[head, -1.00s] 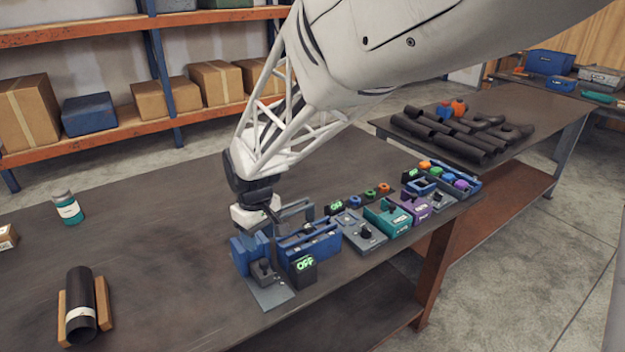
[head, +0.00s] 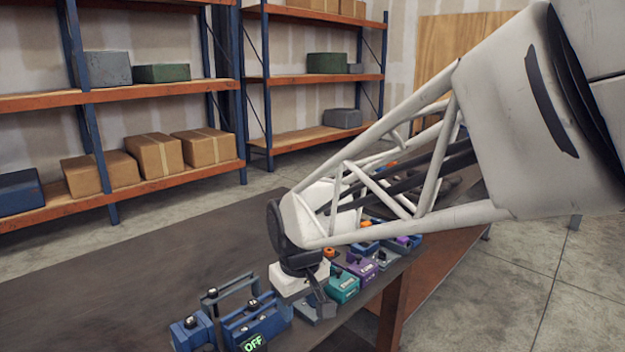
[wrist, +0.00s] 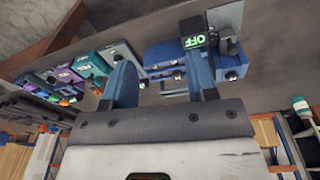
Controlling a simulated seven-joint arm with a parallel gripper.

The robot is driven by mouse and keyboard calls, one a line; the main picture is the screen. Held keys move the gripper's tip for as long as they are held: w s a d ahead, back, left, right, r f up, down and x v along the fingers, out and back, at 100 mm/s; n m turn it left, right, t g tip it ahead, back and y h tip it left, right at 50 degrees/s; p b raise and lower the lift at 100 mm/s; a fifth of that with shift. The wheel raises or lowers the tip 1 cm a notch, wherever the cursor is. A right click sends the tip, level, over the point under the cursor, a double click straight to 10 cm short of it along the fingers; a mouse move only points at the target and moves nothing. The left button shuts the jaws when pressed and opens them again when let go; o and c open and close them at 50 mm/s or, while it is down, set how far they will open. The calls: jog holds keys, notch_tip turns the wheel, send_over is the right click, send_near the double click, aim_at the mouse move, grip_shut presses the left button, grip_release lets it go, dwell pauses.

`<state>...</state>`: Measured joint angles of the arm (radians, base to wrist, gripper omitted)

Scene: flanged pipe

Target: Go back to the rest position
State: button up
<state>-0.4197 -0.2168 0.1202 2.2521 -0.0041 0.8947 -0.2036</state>
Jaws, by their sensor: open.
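My gripper (head: 300,280) hangs from the arm over the row of small devices on the table, to the right of the blue device with the handle. Its fingers are hard to make out in the head view. In the wrist view my gripper (wrist: 162,75) shows two blue fingers standing well apart, with nothing held between them. No clear contact with any device shows.
The blue device (head: 250,322) with a green OFF display stands near the table's front edge. Teal (head: 342,285) and purple (head: 362,268) boxes follow to the right. The table (head: 130,265) is bare at left. Shelves (head: 150,175) stand behind.

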jog(key=s+d+r+m+t, duration=0.1)
jog(key=s+d+m, duration=0.6)
jog(key=s+d, duration=0.9)
jog(key=d+r, duration=0.1)
jog(key=d, duration=0.4)
jog(key=shift+s+r+t, duration=0.2)
jog(key=shift+s+t, duration=0.1)
jog(key=shift+s, duration=0.1)
jog(key=shift+w+h, duration=0.1)
jog(key=shift+h, duration=0.2)
